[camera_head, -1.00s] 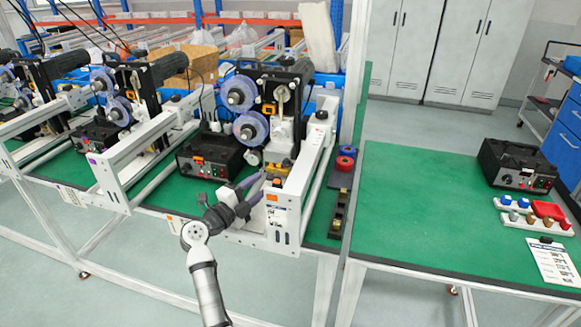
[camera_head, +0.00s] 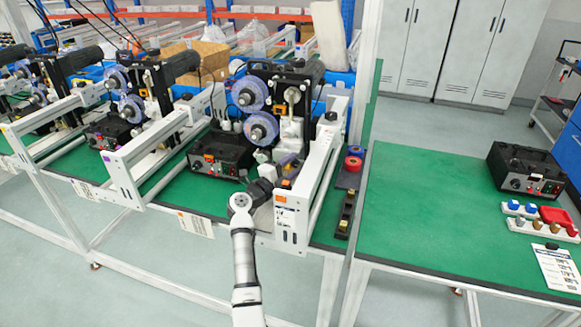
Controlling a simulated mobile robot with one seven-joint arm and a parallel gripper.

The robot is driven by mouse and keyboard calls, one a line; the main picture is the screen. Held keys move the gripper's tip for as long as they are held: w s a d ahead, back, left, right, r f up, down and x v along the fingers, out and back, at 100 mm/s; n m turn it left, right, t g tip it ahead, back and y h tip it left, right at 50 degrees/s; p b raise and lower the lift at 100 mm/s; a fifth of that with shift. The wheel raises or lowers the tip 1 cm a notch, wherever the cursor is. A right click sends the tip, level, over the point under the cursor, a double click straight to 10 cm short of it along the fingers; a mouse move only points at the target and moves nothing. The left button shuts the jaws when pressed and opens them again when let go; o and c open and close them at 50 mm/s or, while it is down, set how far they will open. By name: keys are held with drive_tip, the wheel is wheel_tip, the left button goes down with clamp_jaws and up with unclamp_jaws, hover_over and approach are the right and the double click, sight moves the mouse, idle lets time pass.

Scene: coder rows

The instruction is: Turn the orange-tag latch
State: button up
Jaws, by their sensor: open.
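The coder machine (camera_head: 290,75) nearest the right end of the row carries orange tags: one on its black body (camera_head: 270,109) and one on the white frame's front post (camera_head: 281,198). A pale metal lever-like part (camera_head: 292,95) shows on its upper front; I cannot tell for certain whether it is the latch. My gripper (camera_head: 289,163) is at the lower front of this machine, just behind the frame's front post. Its dark fingers are open and point inward. My wrist and the machine parts hide much of them, and I cannot tell whether they touch anything.
A black control box (camera_head: 220,160) with an orange tag stands left of my gripper. The white side frame (camera_head: 318,165) is close on its right. Red and blue rings (camera_head: 353,164) lie beyond it. The right green table (camera_head: 430,220) is mostly clear.

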clamp_jaws()
drive_tip(key=shift+r, duration=0.1)
drive_tip(key=m+p, duration=0.2)
drive_tip(key=shift+r+m+g+y, duration=0.2)
drive_tip(key=shift+m+g+y, duration=0.1)
drive_tip(key=shift+m+g, duration=0.1)
drive_tip(key=m+g+y, duration=0.1)
drive_tip(key=m, duration=0.2)
drive_tip(key=shift+m+y, duration=0.3)
drive_tip(key=shift+m, duration=0.1)
drive_tip(key=m+y, duration=0.1)
drive_tip(key=m, duration=0.2)
drive_tip(key=shift+d+r+y, duration=0.1)
drive_tip(key=shift+r+y, duration=0.05)
drive_tip(key=shift+y, duration=0.25)
drive_tip(key=shift+s+d+m+y, duration=0.15)
drive_tip(key=shift+m+y, duration=0.75)
drive_tip(key=shift+m, duration=0.6)
